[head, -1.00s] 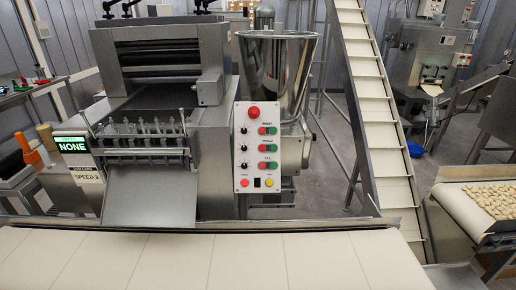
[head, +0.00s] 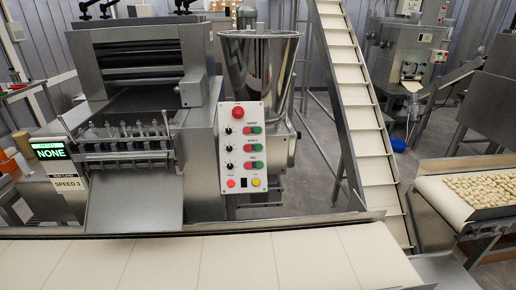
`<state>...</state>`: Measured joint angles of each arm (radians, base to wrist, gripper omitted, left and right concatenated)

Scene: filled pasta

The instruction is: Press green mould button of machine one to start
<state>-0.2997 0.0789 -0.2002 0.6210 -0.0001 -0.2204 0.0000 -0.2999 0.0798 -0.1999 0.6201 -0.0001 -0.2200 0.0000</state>
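The control panel (head: 246,150) is a pale upright plate on the front right of the steel pasta machine (head: 140,60). A big red button (head: 238,112) is at its top. Below are three rows, each with a black knob and a red-and-green button pair. The labels are too small to read surely; the middle row seems to be the mould row, with a green button (head: 257,147). A red and a yellow button sit at the bottom. Neither gripper is in view.
A pale conveyor belt (head: 190,265) runs along the front. A steel hopper (head: 259,70) stands behind the panel, and an inclined conveyor (head: 357,120) rises to its right. A side belt (head: 440,182) at right carries pasta pieces. The space before the panel is clear.

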